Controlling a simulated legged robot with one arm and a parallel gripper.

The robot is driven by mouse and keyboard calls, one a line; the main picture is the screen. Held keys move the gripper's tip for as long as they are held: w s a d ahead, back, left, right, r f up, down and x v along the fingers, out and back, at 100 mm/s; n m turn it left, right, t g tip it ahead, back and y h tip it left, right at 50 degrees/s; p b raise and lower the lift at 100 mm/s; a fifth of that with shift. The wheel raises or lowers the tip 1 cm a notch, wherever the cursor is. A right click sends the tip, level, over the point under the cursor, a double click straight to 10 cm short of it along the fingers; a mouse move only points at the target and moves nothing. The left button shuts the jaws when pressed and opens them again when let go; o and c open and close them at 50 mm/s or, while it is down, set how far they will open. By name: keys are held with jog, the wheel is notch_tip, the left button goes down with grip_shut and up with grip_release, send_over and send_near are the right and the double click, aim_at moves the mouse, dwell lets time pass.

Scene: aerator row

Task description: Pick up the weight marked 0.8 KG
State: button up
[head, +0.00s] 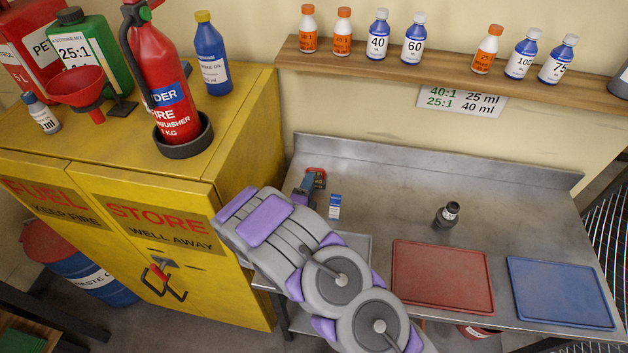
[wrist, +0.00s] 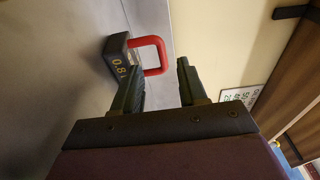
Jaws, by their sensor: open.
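The weight (wrist: 117,57) is a dark block with a red loop handle (wrist: 161,50) in the wrist view. Its gold marking reads "0.8", with the rest cut off by a finger. It is on the grey metal surface (wrist: 75,55). My gripper (wrist: 158,67) is open and empty, with its two dark fingers pointing at the weight. The left finger overlaps the block's lower side; the handle shows between the fingertips, and the right finger is clear of it. I cannot tell the remaining depth. In the head view, a small red and dark shape shows at my arm's end, too small to separate.
The metal bench (head: 385,185) has a raised back edge. A small blue and white box (head: 335,206), a dark bottle (head: 447,214), a red mat (head: 443,277) and a blue mat (head: 560,292) are on it. The yellow cabinet (head: 235,150) stands close at left. A bottle shelf (head: 450,72) hangs above.

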aim_at(316, 169)
jog(key=shift+d+x, duration=0.2)
jog(key=shift+x, duration=1.05)
jog(key=shift+w+b, duration=0.3)
jog(key=shift+w, duration=0.45)
jog(key=x, duration=0.3)
jog(key=shift+w+d+b, duration=0.1)
jog(key=shift+b, duration=0.3)
jog(key=shift+w+d+r, duration=0.1)
jog(key=shift+w+d, duration=0.2)
jog(key=shift+w, duration=0.3)
